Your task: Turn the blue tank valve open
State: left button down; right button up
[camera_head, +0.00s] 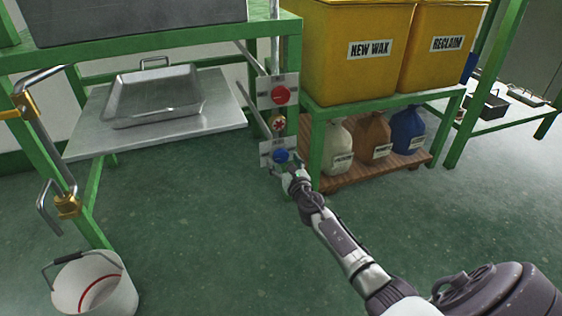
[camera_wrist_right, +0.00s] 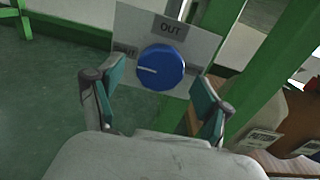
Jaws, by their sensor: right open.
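The blue valve knob (camera_head: 281,156) sits on a white plate (camera_head: 267,150) on the green frame, below a red knob (camera_head: 280,95). In the right wrist view the round blue knob (camera_wrist_right: 160,68) has a white pointer line aimed left, toward a partly covered label. A label reading OUT (camera_wrist_right: 170,28) is above it. My right gripper (camera_head: 290,173) is at the blue knob. In the wrist view its teal-padded fingers (camera_wrist_right: 155,95) are apart, one on each side of the knob, with gaps between pads and knob. My left gripper is not in view.
A metal tray (camera_head: 155,97) rests on a shelf at left, above a white bucket (camera_head: 98,290) on the floor. Yellow bins (camera_head: 355,75) stand on a green table at right, with jugs (camera_head: 373,137) on its lower shelf. The central floor is clear.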

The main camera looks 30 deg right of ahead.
jog(key=shift+b+x, duration=0.35)
jog(key=shift+x, duration=0.95)
jog(key=c, duration=1.2)
